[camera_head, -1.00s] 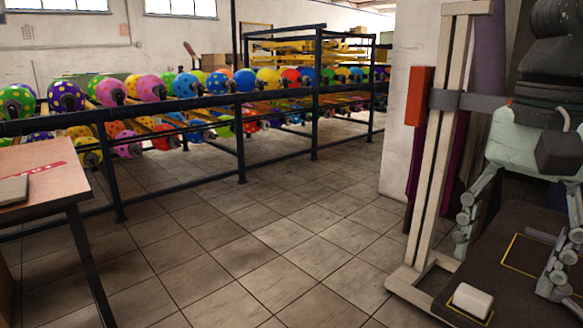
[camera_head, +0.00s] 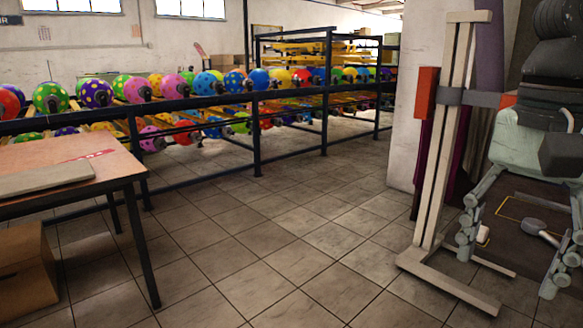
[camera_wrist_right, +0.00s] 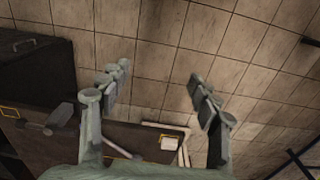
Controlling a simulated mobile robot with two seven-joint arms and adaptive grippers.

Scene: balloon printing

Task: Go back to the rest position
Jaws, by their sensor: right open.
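My right gripper (camera_head: 506,272) is at the right edge of the head view, its two pale green fingers pointing down and spread apart. It also shows in the right wrist view (camera_wrist_right: 160,75), open, with nothing between the fingers and tiled floor beyond. My left gripper does not show in either view.
A pale upright stand (camera_head: 440,150) is left of the gripper. A dark surface (camera_head: 512,205) behind the fingers holds a round-headed grey tool (camera_head: 535,226) and a small white block (camera_head: 483,236). A table (camera_head: 70,170) and balloon racks (camera_head: 250,105) stand left. Open tiled floor (camera_head: 280,240) lies between.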

